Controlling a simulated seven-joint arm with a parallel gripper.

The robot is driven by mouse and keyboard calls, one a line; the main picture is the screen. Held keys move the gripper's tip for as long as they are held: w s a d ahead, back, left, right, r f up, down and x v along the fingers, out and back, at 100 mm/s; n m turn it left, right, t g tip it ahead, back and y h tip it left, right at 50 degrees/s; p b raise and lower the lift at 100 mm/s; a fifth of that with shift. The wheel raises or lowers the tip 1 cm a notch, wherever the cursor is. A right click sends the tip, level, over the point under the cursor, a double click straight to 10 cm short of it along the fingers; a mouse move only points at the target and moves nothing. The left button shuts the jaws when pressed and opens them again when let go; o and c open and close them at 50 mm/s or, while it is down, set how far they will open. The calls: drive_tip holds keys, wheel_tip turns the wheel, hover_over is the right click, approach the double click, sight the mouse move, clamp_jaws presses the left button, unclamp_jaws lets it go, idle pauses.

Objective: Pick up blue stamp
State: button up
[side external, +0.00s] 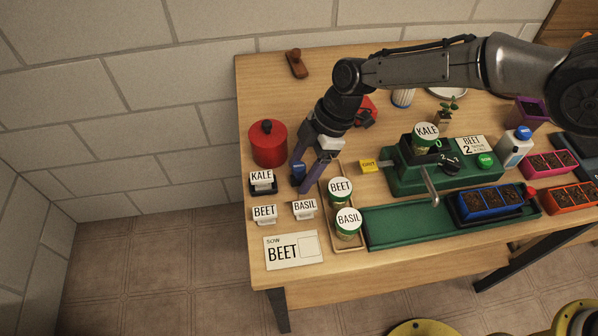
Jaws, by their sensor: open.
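The blue stamp (298,171) is a small dark blue piece on the table, right of the red canister and partly hidden by my gripper. My gripper (300,182) points down over it with its purple-grey fingers apart.
A red canister (267,143) and a KALE label holder (262,182) stand close on the left. A wooden tray (326,222) with BEET and BASIL jars is close on the right. BEET (264,214) and BASIL (304,208) label holders stand in front. A green machine (400,182) stands further right.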

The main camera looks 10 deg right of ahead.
clamp_jaws()
idle(0.3)
drive_tip(key=shift+r, duration=0.1)
